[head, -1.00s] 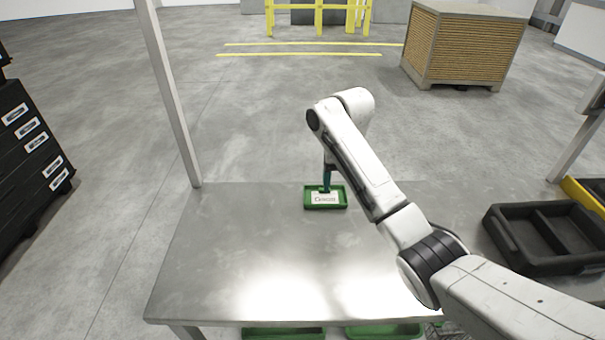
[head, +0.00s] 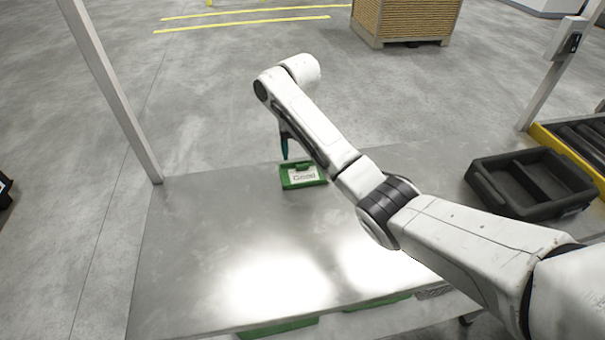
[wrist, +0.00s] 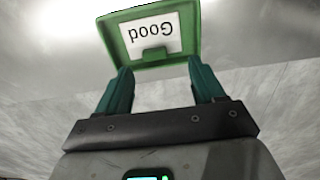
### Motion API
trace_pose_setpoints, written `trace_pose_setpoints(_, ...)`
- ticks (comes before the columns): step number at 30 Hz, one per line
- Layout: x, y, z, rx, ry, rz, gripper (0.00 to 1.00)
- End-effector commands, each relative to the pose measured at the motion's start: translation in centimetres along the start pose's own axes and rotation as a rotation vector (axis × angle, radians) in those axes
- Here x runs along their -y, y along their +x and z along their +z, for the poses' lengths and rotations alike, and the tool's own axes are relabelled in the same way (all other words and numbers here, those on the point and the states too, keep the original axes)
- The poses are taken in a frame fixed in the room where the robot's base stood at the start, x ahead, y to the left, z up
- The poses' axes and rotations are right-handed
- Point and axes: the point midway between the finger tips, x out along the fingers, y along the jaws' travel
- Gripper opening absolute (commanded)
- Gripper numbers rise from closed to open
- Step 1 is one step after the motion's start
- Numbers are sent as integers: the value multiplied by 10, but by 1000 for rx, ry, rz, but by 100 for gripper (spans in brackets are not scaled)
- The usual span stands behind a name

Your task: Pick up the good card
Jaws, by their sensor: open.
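The good card is a green-framed sign with a white face reading "Good" (head: 303,176), near the far edge of the metal table (head: 215,230). In the wrist view the good card (wrist: 152,38) appears upside down, with a green tab at its edge facing my gripper. My gripper (wrist: 155,80) is open, its two teal fingers apart on either side of that tab, and nothing is held. In the head view my gripper (head: 285,153) is small and partly hidden by my arm, just left of and behind the card. Whether the fingers touch the card cannot be told.
A black divided tray (head: 530,185) is at the right, beside a yellow-edged roller conveyor (head: 580,140). A metal post (head: 115,95) rises at the table's far left corner. Green bins (head: 280,327) show below the table's front edge. The tabletop around the card is clear.

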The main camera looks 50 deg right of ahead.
Motion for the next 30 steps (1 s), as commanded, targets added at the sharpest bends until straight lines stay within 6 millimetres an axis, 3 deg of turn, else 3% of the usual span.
trace_pose_setpoints(10,-8,43,3,3,1,1,68)
trace_pose_setpoints(20,-7,50,2,1,1,0,68)
trace_pose_setpoints(30,-7,50,2,0,0,0,36)
